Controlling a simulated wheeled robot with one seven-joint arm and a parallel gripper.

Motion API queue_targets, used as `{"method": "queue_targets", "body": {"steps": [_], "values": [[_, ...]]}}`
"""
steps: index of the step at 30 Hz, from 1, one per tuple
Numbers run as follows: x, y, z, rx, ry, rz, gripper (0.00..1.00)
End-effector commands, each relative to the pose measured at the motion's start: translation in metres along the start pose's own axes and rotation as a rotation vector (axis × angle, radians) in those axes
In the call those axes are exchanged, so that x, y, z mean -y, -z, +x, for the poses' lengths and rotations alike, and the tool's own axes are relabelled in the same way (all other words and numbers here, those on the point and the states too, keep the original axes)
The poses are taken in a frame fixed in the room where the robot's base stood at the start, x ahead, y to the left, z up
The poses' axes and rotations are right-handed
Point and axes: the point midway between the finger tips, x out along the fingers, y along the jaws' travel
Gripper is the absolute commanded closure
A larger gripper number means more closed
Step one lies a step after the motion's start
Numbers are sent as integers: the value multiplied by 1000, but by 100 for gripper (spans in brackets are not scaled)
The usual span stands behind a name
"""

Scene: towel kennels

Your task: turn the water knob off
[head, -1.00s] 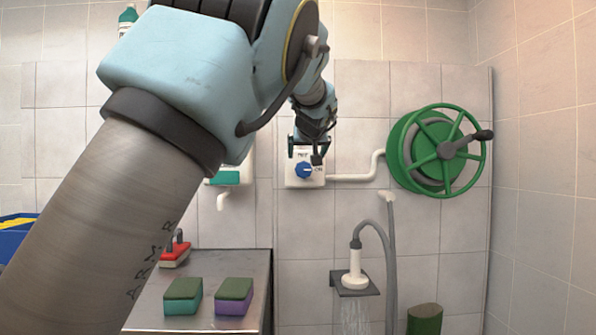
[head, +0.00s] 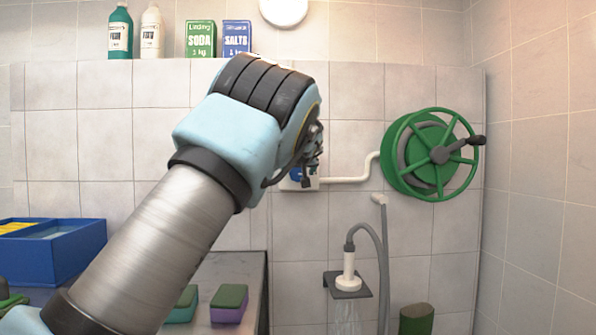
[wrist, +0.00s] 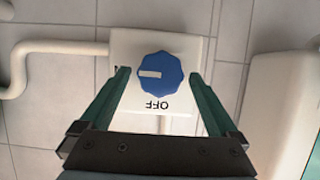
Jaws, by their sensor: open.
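The blue water knob (wrist: 165,83) sits on a white wall box (wrist: 187,42) in the wrist view, where the picture is upside down. The knob's white mark points left, a quarter turn from the "OFF" lettering at the box's lower edge. My gripper (wrist: 158,76) is open and empty, with one green finger appearing on each side of the knob; I cannot tell whether they touch it. In the head view my arm hides most of the box, and only a bit of the blue knob (head: 296,174) shows.
A white pipe runs from the box to a green hose reel (head: 432,155). Water sprays from the shower head (head: 349,268) in its holder. A metal table (head: 240,270) bears sponges at lower left. Bottles and boxes stand on the ledge above.

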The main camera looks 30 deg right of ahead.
Motion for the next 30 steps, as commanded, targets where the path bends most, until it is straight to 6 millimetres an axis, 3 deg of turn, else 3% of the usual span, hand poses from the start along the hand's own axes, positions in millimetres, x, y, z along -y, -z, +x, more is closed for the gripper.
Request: {"method": "queue_targets", "body": {"steps": [2, 24, 30], "values": [[0, 0, 0, 0, 0, 0, 5], [0, 0, 0, 0, 0, 0, 88], [1, 0, 0, 0, -5, -13, 88]]}}
